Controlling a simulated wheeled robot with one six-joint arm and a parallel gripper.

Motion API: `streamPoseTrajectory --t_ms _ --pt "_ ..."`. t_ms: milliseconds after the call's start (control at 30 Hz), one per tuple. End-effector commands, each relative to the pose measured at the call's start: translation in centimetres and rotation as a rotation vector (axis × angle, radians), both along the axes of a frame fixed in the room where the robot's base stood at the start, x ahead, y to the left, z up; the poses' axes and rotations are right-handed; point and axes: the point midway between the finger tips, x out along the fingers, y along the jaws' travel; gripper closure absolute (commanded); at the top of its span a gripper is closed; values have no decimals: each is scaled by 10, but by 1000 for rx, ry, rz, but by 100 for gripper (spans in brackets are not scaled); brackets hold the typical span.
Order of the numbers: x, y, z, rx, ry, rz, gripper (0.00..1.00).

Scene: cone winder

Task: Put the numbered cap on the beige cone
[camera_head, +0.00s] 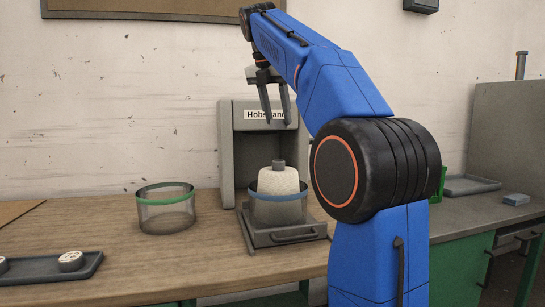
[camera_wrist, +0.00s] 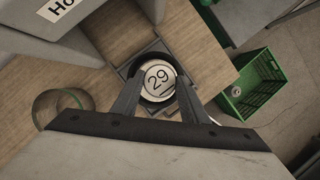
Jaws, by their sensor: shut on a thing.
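My gripper (camera_head: 277,120) is raised above the workbench, over the cone stand, with its fingers pointing down. In the wrist view, a round pale cap marked 29 (camera_wrist: 158,81) sits between the fingers, and I take the gripper to be shut on it. In the head view I cannot make the cap out against the white sign. The beige cone (camera_head: 277,182), with a dark tube end on top, stands upright below my gripper, inside a blue-rimmed clear ring (camera_head: 277,197). In the wrist view the cap hides the cone.
A green-rimmed clear container (camera_head: 165,210) stands left of the grey machine (camera_head: 228,140). A dark tray (camera_head: 88,268) with white caps lies at lower left. A green crate (camera_wrist: 258,84) shows at right in the wrist view.

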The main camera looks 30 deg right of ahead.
Motion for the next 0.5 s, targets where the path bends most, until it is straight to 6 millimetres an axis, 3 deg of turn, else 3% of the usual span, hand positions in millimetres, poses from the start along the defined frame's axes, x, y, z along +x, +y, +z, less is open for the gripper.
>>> streamPoseTrajectory --t_ms 300,500 --pt "-2 0 -45 0 2 0 84" --pt "-1 0 -60 0 1 0 84"
